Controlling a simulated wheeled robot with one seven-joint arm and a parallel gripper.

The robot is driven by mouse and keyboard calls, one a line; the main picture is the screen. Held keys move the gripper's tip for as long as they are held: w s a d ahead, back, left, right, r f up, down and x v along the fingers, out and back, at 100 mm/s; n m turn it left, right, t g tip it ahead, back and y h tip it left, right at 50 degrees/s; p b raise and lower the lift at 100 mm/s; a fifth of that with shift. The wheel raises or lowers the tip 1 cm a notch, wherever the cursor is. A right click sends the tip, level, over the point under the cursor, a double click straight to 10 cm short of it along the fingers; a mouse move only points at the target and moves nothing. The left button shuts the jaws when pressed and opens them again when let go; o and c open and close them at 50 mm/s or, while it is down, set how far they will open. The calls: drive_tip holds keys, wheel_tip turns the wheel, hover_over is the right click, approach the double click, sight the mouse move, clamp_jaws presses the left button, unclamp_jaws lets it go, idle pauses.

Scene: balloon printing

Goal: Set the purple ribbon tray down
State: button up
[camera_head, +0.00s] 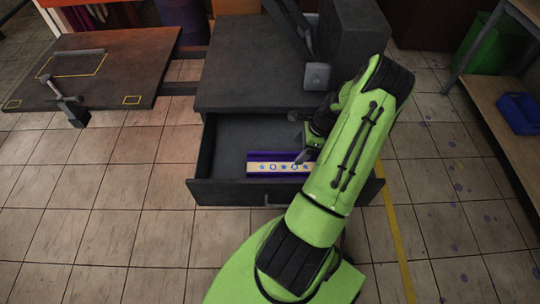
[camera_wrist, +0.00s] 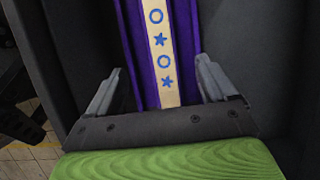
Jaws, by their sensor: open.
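The purple ribbon tray (camera_head: 265,156) lies in the open drawer (camera_head: 230,192) of the dark cabinet. It has purple sides and a cream strip with blue circles and stars. In the wrist view the tray (camera_wrist: 138,50) runs away from me between the fingers of my gripper (camera_wrist: 160,90). The fingers are apart, one on each side of the tray, with a visible gap to it. In the head view my gripper (camera_head: 303,150) is over the tray's right part, and my green arm hides the tray's right end.
The dark cabinet top (camera_head: 250,80) stands behind the drawer. A dark table (camera_head: 120,75) with yellow outlines is at left. A wooden bench (camera_head: 500,110) with a blue bin (camera_head: 518,113) is at right. The drawer's left part is bare.

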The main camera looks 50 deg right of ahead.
drive_tip(key=w+a+r+n+g+h, duration=0.15)
drive_tip(key=w+a+r+n, duration=0.25)
drive_tip(key=a+r+n, duration=0.55)
drive_tip(key=w+a+r+n+h, duration=0.2)
drive_tip(key=w+a+r+n, duration=0.2)
drive_tip(key=a+r, duration=0.55)
drive_tip(key=s+a+r+n+t, duration=0.3)
drive_tip(key=s+a+r+n, duration=0.9)
drive_tip(key=s+a+n, duration=0.1)
drive_tip(key=shift+s+a+r+n+t+y, duration=0.15)
drive_tip(key=shift+a+r+n+t+y, duration=0.25)
drive_tip(key=shift+a+n, duration=0.4)
